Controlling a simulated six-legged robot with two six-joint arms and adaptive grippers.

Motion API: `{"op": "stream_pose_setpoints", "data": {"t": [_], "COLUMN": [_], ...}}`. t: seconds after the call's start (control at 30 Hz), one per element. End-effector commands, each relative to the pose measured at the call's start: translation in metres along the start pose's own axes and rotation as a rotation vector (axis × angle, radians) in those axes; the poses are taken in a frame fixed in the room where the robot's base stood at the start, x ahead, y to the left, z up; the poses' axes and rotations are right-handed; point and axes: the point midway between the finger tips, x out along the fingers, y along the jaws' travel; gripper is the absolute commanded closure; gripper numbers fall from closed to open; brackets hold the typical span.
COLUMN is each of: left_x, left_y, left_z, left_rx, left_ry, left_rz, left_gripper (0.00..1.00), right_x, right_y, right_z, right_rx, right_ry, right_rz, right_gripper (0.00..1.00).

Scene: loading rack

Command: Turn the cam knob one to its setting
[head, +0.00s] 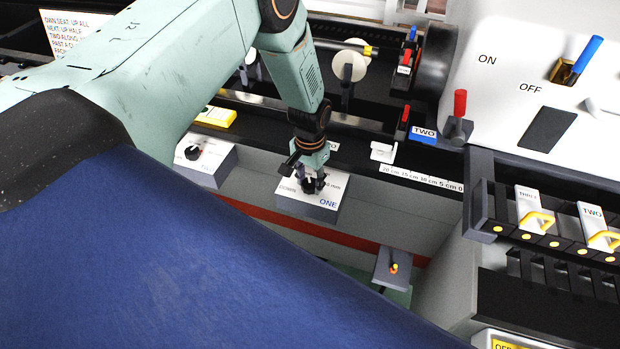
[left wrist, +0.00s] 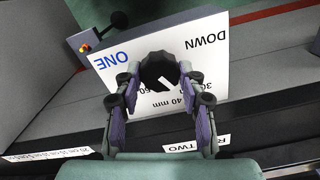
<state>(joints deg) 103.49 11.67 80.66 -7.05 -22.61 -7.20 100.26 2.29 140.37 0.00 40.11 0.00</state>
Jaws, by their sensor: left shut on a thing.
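My left gripper (head: 314,183) reaches down from above. Its two purple-padded fingers (left wrist: 158,84) are shut on the knob, one on each side. My right gripper is in neither view.
A similar white box with a black knob (head: 193,153) stands to the left. A small grey block with a red-and-yellow lever (head: 392,268) is in front. A white panel with a blue lever (head: 586,58) and a rack with yellow-handled cards (head: 532,212) stand right.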

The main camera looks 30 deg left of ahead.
Motion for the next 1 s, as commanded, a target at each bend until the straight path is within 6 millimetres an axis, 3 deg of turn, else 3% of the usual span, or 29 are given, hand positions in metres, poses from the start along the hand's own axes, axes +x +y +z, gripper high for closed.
{"op": "stream_pose_setpoints", "data": {"t": [0.4,0.93,0.97,1.0], "left_x": [0.0022,0.0028,0.0028,0.0028], "left_y": [0.0008,0.001,0.001,0.001], "left_z": [0.0032,0.0039,0.004,0.004], "left_rx": [-0.172,-0.19,-0.19,-0.19], "left_ry": [-0.008,-0.01,-0.01,-0.01], "left_rz": [0.001,0.001,0.001,0.001], "left_gripper": [0.91,0.91,0.57,0.54], "right_x": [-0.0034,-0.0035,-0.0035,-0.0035], "right_y": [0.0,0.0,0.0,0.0], "right_z": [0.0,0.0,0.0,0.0], "right_rx": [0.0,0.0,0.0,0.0], "right_ry": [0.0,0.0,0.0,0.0], "right_rz": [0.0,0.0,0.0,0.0], "right_gripper": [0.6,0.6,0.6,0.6]}}
